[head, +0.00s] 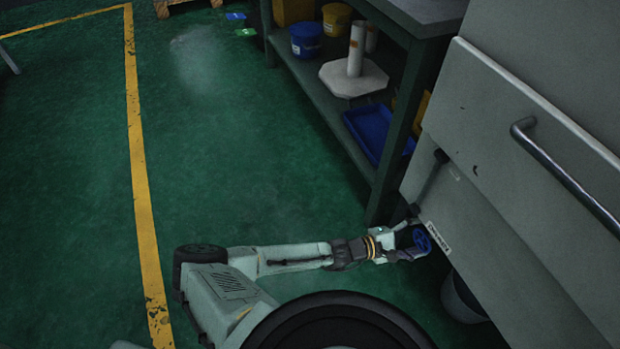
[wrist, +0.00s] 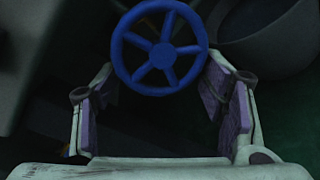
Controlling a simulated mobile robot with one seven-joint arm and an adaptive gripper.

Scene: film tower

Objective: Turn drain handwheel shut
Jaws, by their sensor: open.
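The blue drain handwheel (head: 422,239) sits low on the side of the grey machine, next to a small white label (head: 438,237). In the wrist view the spoked handwheel (wrist: 160,48) faces me at the top middle. My gripper (head: 404,243) is at the wheel in the head view. In the wrist view my gripper (wrist: 160,100) is open, with one purple-padded finger on each side, below and around the lower part of the wheel. I cannot tell whether a finger touches the rim. The valve body behind the wheel is dark and mostly hidden.
A grey bucket (head: 464,298) stands under the machine, close to the wheel. The machine panel (head: 520,150) with a metal handle bar (head: 565,175) rises at right. A shelf bench (head: 325,105) holds pails and a blue tray (head: 378,134). Green floor (head: 230,170) at left is clear.

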